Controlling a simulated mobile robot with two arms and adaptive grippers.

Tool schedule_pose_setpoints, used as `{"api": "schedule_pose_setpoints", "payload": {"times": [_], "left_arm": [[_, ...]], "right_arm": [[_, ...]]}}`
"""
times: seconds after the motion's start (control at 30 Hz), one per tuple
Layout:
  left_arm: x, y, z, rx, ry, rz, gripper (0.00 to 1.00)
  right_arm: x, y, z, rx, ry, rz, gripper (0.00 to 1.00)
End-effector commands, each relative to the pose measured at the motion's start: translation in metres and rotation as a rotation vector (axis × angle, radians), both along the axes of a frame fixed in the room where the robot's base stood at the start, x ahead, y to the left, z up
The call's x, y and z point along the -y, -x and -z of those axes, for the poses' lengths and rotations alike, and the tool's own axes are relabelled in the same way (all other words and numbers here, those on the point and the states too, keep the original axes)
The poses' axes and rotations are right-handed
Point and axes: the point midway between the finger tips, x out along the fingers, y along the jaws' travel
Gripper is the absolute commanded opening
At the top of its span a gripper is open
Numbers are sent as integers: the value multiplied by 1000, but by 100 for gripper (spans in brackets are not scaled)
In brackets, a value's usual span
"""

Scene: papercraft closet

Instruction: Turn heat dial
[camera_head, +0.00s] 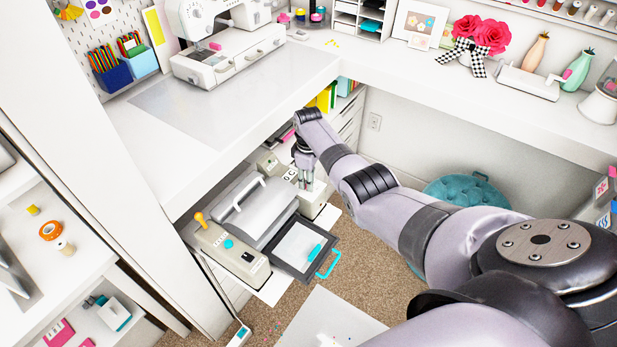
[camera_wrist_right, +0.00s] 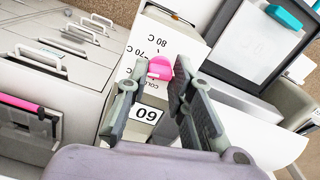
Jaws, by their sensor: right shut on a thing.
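The heat dial (camera_wrist_right: 160,68) is a small pink knob in the right wrist view. It sits beside a white panel (camera_wrist_right: 147,40) with upside-down marks that read 70 C and 80 C, and a "60" label is below it. My right gripper (camera_wrist_right: 155,82) has its two grey fingers on either side of the dial, shut on it. In the head view my right gripper (camera_head: 308,180) points down at the machine (camera_head: 311,204) on the low shelf and hides the dial. My left gripper is not in view.
A grey press (camera_head: 255,210) with a handle stands left of my right gripper, with a dark-framed tray (camera_head: 297,247) in front. The white desk (camera_head: 215,105) overhangs close behind. White drawers (camera_wrist_right: 70,70) stand left in the wrist view. A teal stool (camera_head: 465,190) is on the floor.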

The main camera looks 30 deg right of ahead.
Motion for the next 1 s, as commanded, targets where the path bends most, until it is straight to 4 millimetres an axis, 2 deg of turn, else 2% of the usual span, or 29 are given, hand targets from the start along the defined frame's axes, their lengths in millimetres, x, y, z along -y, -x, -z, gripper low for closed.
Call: {"api": "schedule_pose_setpoints", "payload": {"times": [0.2,0.5,1.0], "left_arm": [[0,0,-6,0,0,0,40],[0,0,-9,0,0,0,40],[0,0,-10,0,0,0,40]], "right_arm": [[0,0,-1,1,2,169,0],[0,-1,-1,2,0,319,0],[0,-1,-1,3,1,370,0]]}}
